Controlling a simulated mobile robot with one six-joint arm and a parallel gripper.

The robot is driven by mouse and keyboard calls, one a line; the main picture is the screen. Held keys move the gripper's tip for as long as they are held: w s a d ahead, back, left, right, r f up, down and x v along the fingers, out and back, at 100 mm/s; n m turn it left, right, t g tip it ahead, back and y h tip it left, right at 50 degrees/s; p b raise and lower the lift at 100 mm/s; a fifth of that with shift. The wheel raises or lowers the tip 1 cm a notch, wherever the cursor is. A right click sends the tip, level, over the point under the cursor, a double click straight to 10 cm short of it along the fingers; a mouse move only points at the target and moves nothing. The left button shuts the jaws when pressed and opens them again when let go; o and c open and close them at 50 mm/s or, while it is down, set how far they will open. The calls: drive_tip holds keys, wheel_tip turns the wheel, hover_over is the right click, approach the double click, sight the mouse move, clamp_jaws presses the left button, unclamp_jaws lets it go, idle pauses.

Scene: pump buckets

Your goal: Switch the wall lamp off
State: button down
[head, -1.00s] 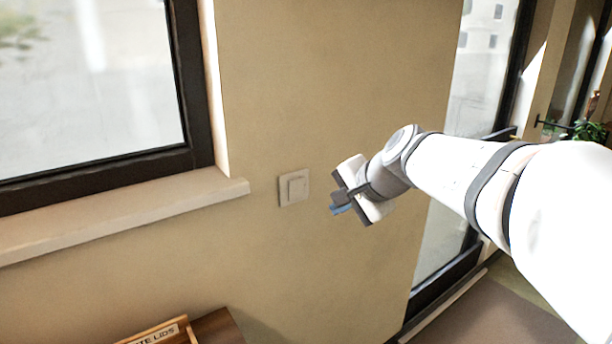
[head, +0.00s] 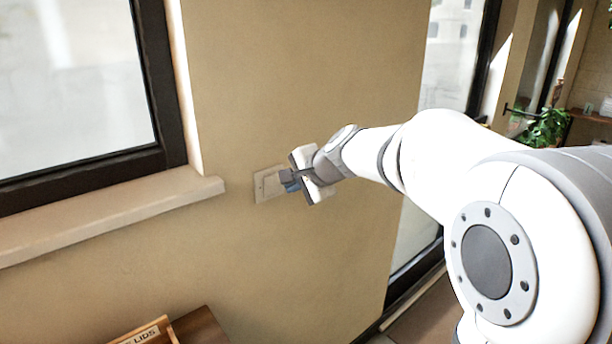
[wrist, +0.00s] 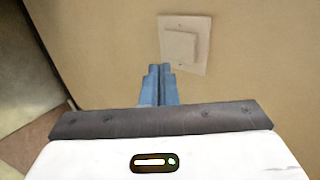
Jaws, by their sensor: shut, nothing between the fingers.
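A light-coloured wall switch (head: 268,184) with a square rocker sits on the beige wall, right of the window sill. It also shows whole in the wrist view (wrist: 184,44), ahead of the fingers and slightly to their right. My gripper (head: 288,183) is at the switch in the head view and covers its right part. In the wrist view its blue fingertips (wrist: 158,70) are together with nothing between them, just below and left of the switch plate. I cannot tell whether they touch the wall. No lamp is in view.
A window sill (head: 120,215) juts out left of the switch. A wooden box with a "LIDS" label (head: 143,335) stands low at the bottom. A dark-framed glass door (head: 425,235) and a plant (head: 543,127) are to the right.

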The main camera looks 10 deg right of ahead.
sight(272, 184)
drive_tip(key=w+a, duration=0.1)
drive_tip(key=w+a+p, duration=0.1)
drive_tip(key=w, duration=0.1)
drive_tip(key=w+a+f, duration=0.1)
drive_tip(key=w, duration=0.1)
drive_tip(key=shift+a+p, duration=0.1)
drive_tip(key=shift+p, duration=0.3)
drive_tip(key=shift+s, duration=0.1)
